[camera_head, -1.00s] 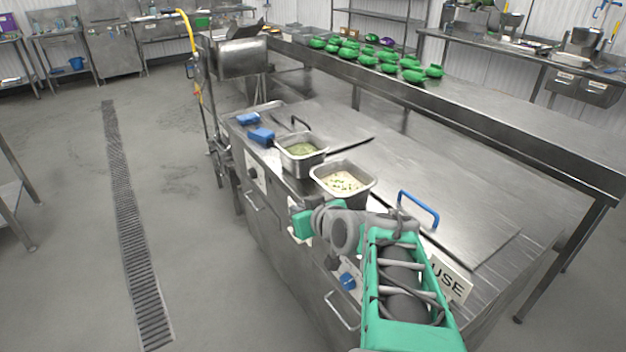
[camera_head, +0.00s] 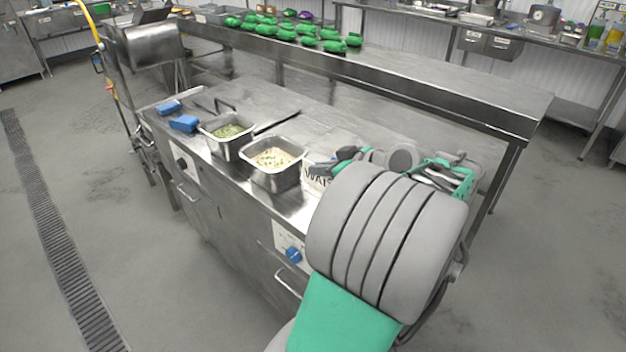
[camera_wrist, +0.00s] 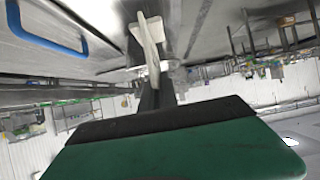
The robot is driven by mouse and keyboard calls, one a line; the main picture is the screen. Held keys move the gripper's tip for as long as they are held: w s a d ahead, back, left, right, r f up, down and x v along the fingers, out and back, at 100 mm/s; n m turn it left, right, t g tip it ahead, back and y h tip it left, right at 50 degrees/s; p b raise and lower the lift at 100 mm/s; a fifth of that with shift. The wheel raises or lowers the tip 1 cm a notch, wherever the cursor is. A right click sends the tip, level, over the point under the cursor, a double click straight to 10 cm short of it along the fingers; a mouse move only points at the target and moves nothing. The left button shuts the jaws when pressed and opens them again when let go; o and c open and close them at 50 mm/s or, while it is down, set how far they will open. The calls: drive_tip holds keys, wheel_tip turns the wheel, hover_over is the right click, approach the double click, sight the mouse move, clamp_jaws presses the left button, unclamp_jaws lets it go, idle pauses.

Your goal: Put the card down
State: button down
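A white card (camera_head: 316,184) with dark letters, partly hidden, stands just right of the nearer food pan in the head view. The letters look like the start of "WAS". My gripper (camera_head: 322,168) is at the card's upper edge, small and partly hidden by my arm. In the wrist view, a pale, thin card (camera_wrist: 148,38) shows nearly edge-on at the tip of my gripper (camera_wrist: 152,78), which looks shut on it. I cannot tell whether the card's lower edge touches the steel counter (camera_head: 290,208).
The nearer steel pan (camera_head: 273,181) holds pale food with green bits; the farther pan (camera_head: 227,149) holds green food. Blue objects (camera_head: 184,123) lie beyond. A blue handle (camera_wrist: 48,34) shows in the wrist view. Green bundles (camera_head: 310,40) sit on the back bench.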

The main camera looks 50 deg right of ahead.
sight(320, 184)
drive_tip(key=w+d+f, duration=0.1)
drive_tip(key=f, duration=0.1)
drive_tip(key=d+f, duration=0.1)
drive_tip(key=f, duration=0.2)
drive_tip(key=w+f+p, duration=0.1)
drive_tip(key=f, duration=0.1)
drive_tip(key=shift+w+d+f, duration=0.35)
drive_tip(key=shift+d+f, duration=0.05)
drive_tip(key=shift+f+b, duration=0.3)
drive_tip(key=shift+b, duration=0.05)
drive_tip(key=c, duration=1.6)
unclamp_jaws()
drive_tip(key=shift+r, duration=0.1)
